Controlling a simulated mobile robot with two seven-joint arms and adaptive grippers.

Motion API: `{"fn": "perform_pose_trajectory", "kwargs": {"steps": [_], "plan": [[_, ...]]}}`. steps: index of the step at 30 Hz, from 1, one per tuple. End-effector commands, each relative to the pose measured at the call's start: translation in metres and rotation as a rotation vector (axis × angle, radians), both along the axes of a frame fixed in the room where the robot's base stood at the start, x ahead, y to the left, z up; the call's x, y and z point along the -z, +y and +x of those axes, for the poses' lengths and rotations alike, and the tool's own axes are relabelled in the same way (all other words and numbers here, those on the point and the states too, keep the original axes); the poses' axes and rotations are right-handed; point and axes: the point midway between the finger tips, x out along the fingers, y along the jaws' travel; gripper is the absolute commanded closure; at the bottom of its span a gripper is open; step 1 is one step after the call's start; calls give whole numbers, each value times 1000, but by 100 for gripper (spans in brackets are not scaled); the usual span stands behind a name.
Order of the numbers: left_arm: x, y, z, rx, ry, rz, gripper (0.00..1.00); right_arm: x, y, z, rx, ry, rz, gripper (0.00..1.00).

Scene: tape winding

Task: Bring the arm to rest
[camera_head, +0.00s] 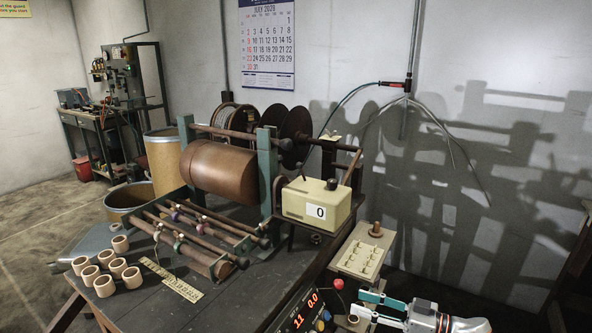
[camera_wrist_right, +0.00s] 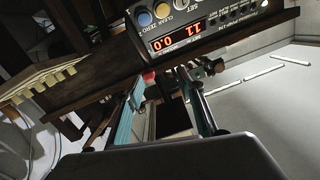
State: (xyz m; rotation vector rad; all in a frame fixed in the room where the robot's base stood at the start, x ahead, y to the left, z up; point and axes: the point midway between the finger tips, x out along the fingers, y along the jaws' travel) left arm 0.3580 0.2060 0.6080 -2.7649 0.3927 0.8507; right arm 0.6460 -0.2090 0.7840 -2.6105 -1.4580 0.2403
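My right gripper (camera_head: 362,302) is at the lower right of the head view, beside the table's right edge. Its two teal fingers stand apart with nothing seen held between them. In the right wrist view the gripper (camera_wrist_right: 168,92) also shows open, its fingers below the digital counter box (camera_wrist_right: 195,30). The box, reading 11 and 0.0, also shows in the head view (camera_head: 302,312), left of the gripper. My left gripper is in neither view.
The winding machine's brown drum (camera_head: 218,170) and a cream box marked 0 (camera_head: 317,203) stand on the dark table (camera_head: 190,312). Several tan rings (camera_head: 104,285) lie at its left. A pegged tan board (camera_head: 362,252) is just behind my right gripper. Open floor lies left.

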Motion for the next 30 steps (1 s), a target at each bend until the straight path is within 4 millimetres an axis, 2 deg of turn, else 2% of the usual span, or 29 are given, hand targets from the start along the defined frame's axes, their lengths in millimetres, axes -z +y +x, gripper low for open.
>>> {"fn": "perform_pose_trajectory", "kwargs": {"steps": [1, 3, 6, 11, 17, 24, 27, 30], "plan": [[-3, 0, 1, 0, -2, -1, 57, 10, 19, -14, 25, -18, 19, 62], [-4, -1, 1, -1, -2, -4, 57, 20, 38, -28, 82, -54, 27, 62], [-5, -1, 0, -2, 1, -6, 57, 33, 56, -49, 177, -88, 20, 62], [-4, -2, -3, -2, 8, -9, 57, 58, 68, -86, 341, -90, -34, 62], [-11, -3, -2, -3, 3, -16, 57, 95, 59, -144, 524, -14, -181, 62], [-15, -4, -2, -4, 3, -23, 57, 140, 28, -233, 638, 149, -428, 62], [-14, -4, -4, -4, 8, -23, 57, 152, 17, -264, 647, 203, -510, 62], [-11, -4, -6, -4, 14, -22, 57, 159, 10, -284, 645, 237, -561, 62]]}}
